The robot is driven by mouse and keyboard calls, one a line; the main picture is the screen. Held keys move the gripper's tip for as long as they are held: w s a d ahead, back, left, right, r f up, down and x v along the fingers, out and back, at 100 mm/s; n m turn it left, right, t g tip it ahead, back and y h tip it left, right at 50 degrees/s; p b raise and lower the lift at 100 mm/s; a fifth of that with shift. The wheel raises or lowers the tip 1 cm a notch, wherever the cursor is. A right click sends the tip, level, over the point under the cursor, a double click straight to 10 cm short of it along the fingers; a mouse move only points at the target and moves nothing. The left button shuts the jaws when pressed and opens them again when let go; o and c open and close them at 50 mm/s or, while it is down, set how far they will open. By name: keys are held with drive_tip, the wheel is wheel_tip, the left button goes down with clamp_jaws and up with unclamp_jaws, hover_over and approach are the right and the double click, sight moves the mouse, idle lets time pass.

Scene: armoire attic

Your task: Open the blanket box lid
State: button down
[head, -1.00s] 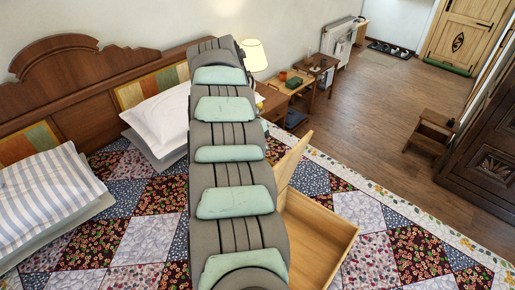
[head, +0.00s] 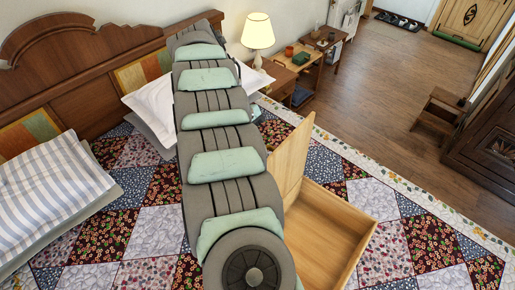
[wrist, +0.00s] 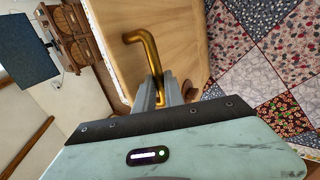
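The blanket box (head: 345,252) is a pale wooden box on the patchwork bedspread, right of my arm in the head view. Its lid (head: 293,158) stands raised at the far left side, and part of the open, empty-looking inside shows. My arm hides the rest of the box and my gripper in the head view. In the wrist view, a bent brass handle (wrist: 143,55) stands on the wooden lid panel (wrist: 185,35). The grey fingers of my gripper (wrist: 160,93) close around the handle's bar.
Striped pillows (head: 52,195) and a white pillow (head: 152,105) lie by the carved headboard (head: 70,75). A lit lamp (head: 257,33) and small tables (head: 300,75) stand beyond the bed. Open floor (head: 390,100) lies at the upper right.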

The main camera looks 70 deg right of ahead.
drive_tip(key=c, duration=1.8)
unclamp_jaws()
drive_tip(key=shift+s+f, duration=0.2)
drive_tip(key=shift+s, duration=0.05)
drive_tip(key=o, duration=0.4)
drive_tip(key=shift+r, duration=0.1)
drive_tip(key=shift+c, duration=0.2)
drive_tip(key=shift+r, duration=0.1)
